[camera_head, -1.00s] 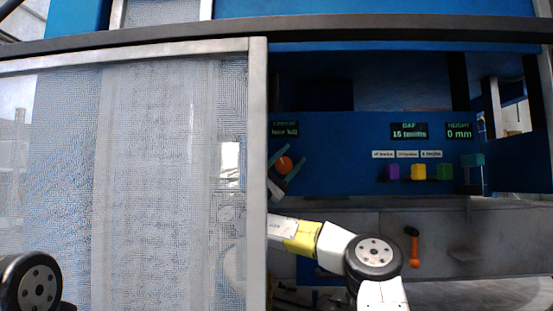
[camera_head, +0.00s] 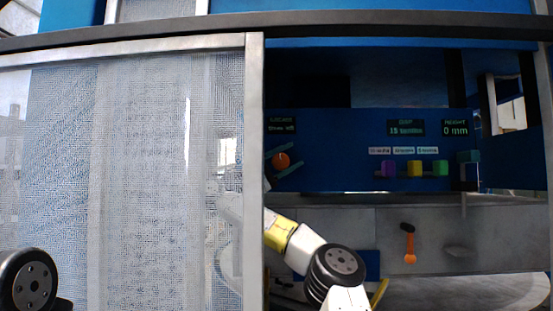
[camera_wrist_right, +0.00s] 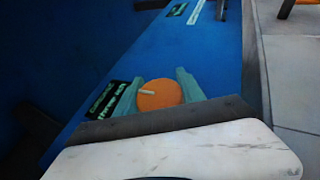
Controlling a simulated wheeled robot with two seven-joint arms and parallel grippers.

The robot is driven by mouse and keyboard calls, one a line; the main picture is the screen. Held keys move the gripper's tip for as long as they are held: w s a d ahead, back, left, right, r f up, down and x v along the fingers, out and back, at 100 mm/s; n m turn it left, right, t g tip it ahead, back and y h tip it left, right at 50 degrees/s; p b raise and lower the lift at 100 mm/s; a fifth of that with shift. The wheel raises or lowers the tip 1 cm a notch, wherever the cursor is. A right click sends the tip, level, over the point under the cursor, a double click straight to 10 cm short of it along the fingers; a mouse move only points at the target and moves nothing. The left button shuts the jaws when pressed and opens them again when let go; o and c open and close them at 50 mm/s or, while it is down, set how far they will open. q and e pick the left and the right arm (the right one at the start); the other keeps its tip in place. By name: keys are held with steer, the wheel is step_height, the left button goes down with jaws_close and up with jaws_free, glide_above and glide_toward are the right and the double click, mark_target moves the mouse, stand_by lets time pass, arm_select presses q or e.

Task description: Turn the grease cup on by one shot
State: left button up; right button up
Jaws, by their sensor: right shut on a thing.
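The grease cup is a round orange cap (camera_head: 282,160) on the blue panel, just right of the sliding door's edge. In the right wrist view the cap (camera_wrist_right: 159,94) shows a short pale mark on its face. My right gripper (camera_head: 284,160) has its two teal fingers on opposite sides of the cap, shut on it. The fingers also flank it in the right wrist view (camera_wrist_right: 160,80). A dark display (camera_head: 282,125) with small green letters sits above the cup; its lower line is hard to read. My left gripper is out of view.
A mesh sliding door (camera_head: 150,180) covers the left half. Purple (camera_head: 388,169), yellow (camera_head: 415,169) and green (camera_head: 441,168) blocks stand out from the panel at right, below displays. An orange-and-black handle (camera_head: 409,243) is on the lower grey wall.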

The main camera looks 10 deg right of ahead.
mark_target(275, 165)
steer(key=o, duration=1.4)
steer(key=shift+c, duration=0.2)
steer(key=v, duration=0.6)
steer(key=shift+a+f, duration=0.2)
steer(key=shift+s+a+f, duration=0.15)
steer(key=shift+a+f, duration=0.1)
steer(key=shift+a, duration=0.3)
steer(key=shift+a, duration=0.1)
